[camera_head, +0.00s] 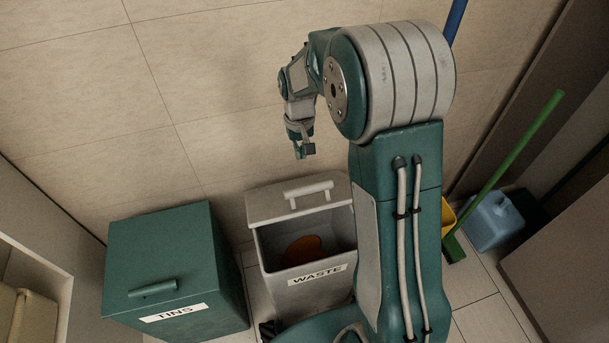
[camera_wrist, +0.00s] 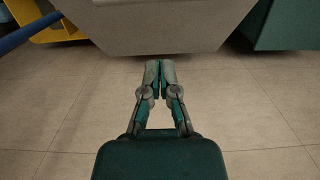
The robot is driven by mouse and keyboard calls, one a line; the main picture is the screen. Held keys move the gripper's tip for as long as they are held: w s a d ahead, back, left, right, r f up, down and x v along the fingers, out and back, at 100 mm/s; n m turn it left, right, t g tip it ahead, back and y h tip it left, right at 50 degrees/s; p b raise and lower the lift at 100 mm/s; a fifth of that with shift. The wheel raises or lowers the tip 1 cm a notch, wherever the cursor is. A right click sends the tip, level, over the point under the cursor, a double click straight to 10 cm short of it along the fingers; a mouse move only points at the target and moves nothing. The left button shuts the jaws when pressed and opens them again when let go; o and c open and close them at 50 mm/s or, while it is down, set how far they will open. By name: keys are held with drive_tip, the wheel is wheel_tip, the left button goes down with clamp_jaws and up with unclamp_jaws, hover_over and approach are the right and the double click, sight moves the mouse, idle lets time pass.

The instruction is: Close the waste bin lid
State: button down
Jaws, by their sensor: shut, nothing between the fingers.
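The grey waste bin (camera_head: 304,285), labelled WASTE, stands open against the tiled wall in the head view. Its lid (camera_head: 265,207) is raised at the back, and a pale bar handle (camera_head: 308,189) shows on it. An orange-brown round thing (camera_head: 303,250) lies inside. My gripper (camera_head: 304,153) hangs above the lid in that picture, apart from it, fingers pointing down. In the wrist view my gripper (camera_wrist: 160,66) is shut and empty. A grey bin body (camera_wrist: 160,28) is ahead of the fingertips there; its lid is out of that view.
A closed green TINS bin (camera_head: 175,265) stands left of the waste bin. To the right are a green-handled broom (camera_head: 510,160), a blue container (camera_head: 492,222) and a partly hidden yellow item (camera_head: 448,217). My arm covers part of the waste bin's right side. Tiled floor (camera_wrist: 255,110) is clear.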

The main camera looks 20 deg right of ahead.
drive_tip(key=shift+s+f, duration=0.55)
drive_tip(key=shift+f, duration=0.45)
drive_tip(key=shift+s+f, duration=0.55)
drive_tip(key=shift+f, duration=0.45)
drive_tip(key=shift+s+f, duration=0.55)
drive_tip(key=shift+f, duration=0.45)
drive_tip(key=shift+f, duration=0.1)
